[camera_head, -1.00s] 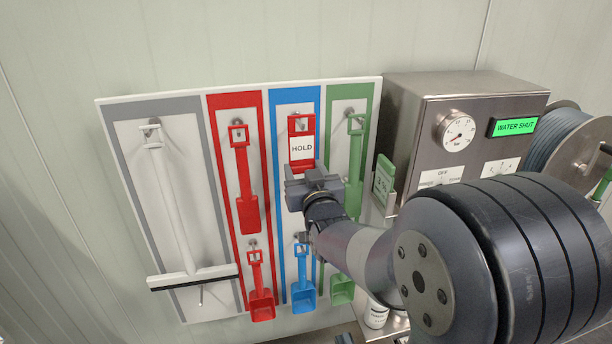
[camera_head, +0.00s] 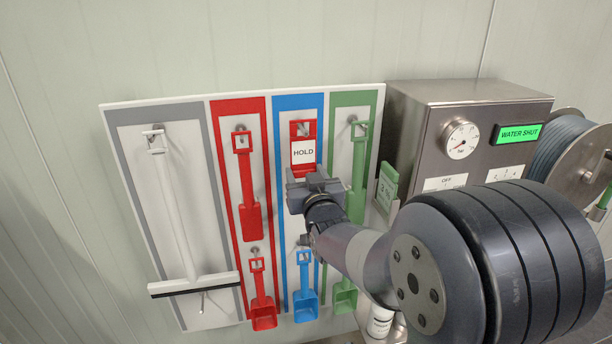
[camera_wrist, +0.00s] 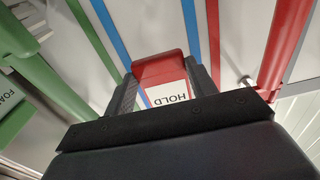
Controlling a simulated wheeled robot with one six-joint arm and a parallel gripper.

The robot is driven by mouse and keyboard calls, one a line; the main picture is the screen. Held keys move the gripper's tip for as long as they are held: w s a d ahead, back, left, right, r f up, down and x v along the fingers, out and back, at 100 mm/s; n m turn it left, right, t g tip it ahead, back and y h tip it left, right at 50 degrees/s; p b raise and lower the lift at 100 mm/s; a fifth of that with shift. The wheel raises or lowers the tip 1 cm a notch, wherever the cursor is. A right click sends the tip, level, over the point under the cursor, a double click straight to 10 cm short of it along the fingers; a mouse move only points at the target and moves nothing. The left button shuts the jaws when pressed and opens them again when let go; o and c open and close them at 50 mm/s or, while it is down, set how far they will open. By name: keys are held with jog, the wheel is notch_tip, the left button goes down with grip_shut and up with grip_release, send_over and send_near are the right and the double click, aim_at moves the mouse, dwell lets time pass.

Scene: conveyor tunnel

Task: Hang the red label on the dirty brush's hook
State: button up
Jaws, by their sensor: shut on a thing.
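The red label (camera_head: 303,152) has a white panel reading HOLD and a square opening at its top. It is upright at the upper hook of the blue lane on the tool board (camera_head: 168,105). My gripper (camera_head: 312,180) is shut on its lower end. The label also shows between the fingers in the wrist view (camera_wrist: 165,70), where my gripper (camera_wrist: 165,90) covers its lower part. The hook tip shows near the label's opening; I cannot tell whether it passes through. No brush is seen on this hook.
A red brush (camera_head: 247,185) hangs to the left and a green brush (camera_head: 358,165) to the right. Red, blue (camera_head: 305,295) and green scoops hang below. A white squeegee (camera_head: 178,220) hangs far left. A steel control box (camera_head: 420,130) and hose reel (camera_head: 570,140) stand right.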

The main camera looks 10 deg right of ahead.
jog(key=shift+f+b, duration=0.8)
jog(key=shift+b, duration=0.1)
jog(key=o, duration=1.5)
jog(key=shift+c, duration=0.2)
jog(key=s+b, duration=0.3)
jog(key=s, duration=0.8)
jog(key=shift+f, duration=0.2)
jog(key=shift+w, duration=0.1)
